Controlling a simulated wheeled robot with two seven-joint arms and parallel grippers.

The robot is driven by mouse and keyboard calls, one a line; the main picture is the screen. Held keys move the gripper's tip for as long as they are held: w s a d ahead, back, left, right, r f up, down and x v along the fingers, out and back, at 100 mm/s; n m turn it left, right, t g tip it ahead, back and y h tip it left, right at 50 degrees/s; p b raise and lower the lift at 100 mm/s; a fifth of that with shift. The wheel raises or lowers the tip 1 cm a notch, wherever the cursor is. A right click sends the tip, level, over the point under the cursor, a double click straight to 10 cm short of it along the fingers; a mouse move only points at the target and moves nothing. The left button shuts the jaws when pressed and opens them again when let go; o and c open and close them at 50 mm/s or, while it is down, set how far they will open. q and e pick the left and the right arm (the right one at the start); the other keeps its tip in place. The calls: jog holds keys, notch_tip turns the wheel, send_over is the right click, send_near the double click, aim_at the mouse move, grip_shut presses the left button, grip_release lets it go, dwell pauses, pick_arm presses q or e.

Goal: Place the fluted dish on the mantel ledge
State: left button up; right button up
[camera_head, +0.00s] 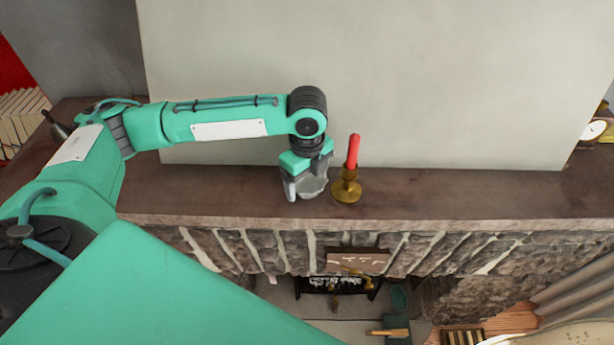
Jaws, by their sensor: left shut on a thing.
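My left gripper (307,183) is above the mantel ledge (455,195), pointing down, just left of a candle holder. It is shut on a small grey-silver thing, the fluted dish (312,186), which shows between and below the fingers. The dish is low over the ledge; I cannot tell whether it touches the ledge surface. The gripper's fingers and wrist hide part of the dish. My right gripper is not in view.
A brass candle holder (347,188) with a red candle (353,152) stands close right of the gripper. A clock (594,130) is at the far right. Books (22,115) are at the far left. The ledge right of the candle is clear. A stone fireplace (480,255) lies below.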

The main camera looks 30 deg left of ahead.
aim_at(308, 189)
pick_arm(q)
jog(key=shift+f, duration=0.1)
jog(key=o, duration=1.1)
jog(key=shift+c, duration=0.2)
jog(key=shift+r+b, duration=0.3)
jog(key=shift+r, duration=0.1)
notch_tip(308, 189, up, 12)
jog(key=b, duration=0.4)
jog(key=shift+f, duration=0.25)
jog(key=shift+s+f, duration=0.1)
